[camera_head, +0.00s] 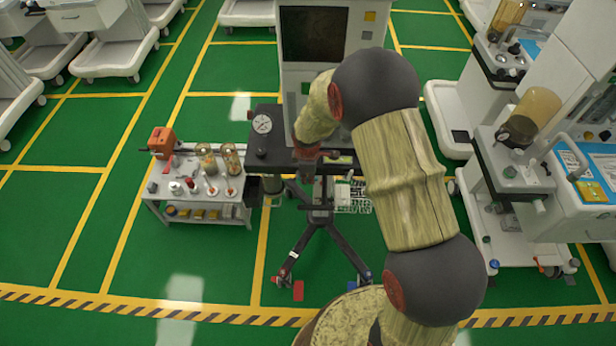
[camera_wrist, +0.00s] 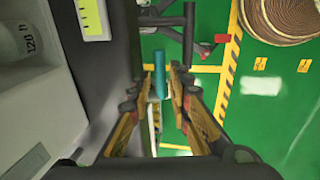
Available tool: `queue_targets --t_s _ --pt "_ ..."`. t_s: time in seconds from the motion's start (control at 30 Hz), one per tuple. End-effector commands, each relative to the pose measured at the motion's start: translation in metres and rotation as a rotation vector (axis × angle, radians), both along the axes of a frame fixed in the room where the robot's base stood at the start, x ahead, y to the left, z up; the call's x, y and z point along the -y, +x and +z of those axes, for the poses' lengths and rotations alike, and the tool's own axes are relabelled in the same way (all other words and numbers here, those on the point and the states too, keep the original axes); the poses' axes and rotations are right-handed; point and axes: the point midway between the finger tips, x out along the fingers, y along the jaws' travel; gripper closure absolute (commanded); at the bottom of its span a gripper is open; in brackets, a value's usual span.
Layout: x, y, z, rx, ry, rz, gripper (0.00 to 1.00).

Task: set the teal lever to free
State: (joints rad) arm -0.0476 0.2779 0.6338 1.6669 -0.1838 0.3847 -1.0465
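The teal lever (camera_wrist: 159,74) shows in the wrist view as a short upright teal bar. It lies between the tips of my gripper (camera_wrist: 161,84), with a gap visible on at least the right side. The fingers, yellow and black, are spread apart and hold nothing that I can see. Whether a finger touches the lever on the left I cannot tell. In the head view my arm reaches down in front of the central cart (camera_head: 299,78), and my fingers and the lever cannot be made out there. The lever's setting marks are not readable.
The cart has a dark shelf (camera_head: 267,148) with a round gauge (camera_head: 262,123) and dark wheeled legs (camera_head: 305,243). A small trolley (camera_head: 170,209) with jars and an orange box (camera_head: 162,142) stands left. Another machine (camera_head: 512,165) stands right. Green floor is clear in front of the trolley.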

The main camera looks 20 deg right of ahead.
Motion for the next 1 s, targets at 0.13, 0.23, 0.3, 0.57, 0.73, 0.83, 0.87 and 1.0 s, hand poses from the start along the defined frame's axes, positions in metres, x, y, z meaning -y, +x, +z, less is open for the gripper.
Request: queue_targets --t_s 0.13,0.23,0.3,0.57,0.73,0.83,0.87,1.0 --pt "0.0005 0.0011 -0.0066 0.0 0.0 -0.001 0.81" --pt "0.0005 0.0012 -0.0068 0.0 0.0 -0.001 0.81" --pt "0.0006 0.0011 -0.0066 0.0 0.0 -0.001 0.81" --pt "0.0005 0.0009 -0.0065 0.0 0.0 -0.002 0.92" --pt "0.0005 0.0008 -0.0066 0.0 0.0 -0.002 1.0" --pt "0.0005 0.0007 -0.0066 -0.001 0.001 -0.002 1.0" --pt "0.0005 0.0007 -0.0066 -0.001 0.001 -0.002 1.0" --pt "0.0005 0.0007 -0.0066 -0.001 0.001 -0.002 1.0"
